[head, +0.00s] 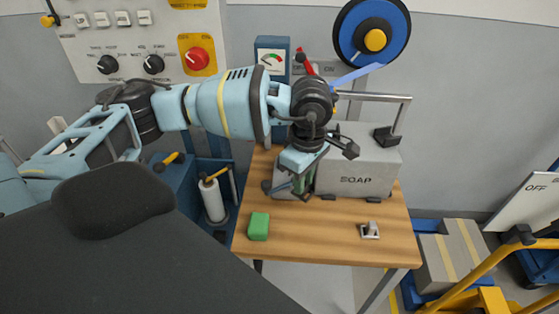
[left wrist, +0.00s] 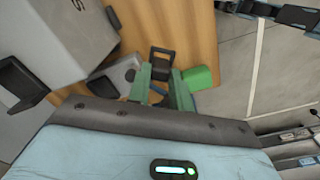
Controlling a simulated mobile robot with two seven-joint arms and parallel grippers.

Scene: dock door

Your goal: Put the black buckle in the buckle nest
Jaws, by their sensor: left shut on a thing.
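My left gripper (head: 300,186) points down over the back left of the wooden table, beside the soap box. In the left wrist view its green fingers (left wrist: 161,87) are shut on the black buckle (left wrist: 161,57), a small square frame at their tips. In the head view the buckle is too hidden by the gripper to make out. A low grey fixture (left wrist: 120,75) with a dark spot lies just left of the fingers. I cannot tell whether it is the buckle nest. My right gripper is not in view.
The wooden table (head: 320,243) has a green block (head: 258,226) at its front left and a small pale bracket (head: 370,231) at its front right. The grey soap box (head: 358,172) stands behind. A blue reel (head: 355,20) hangs above. The table's front middle is clear.

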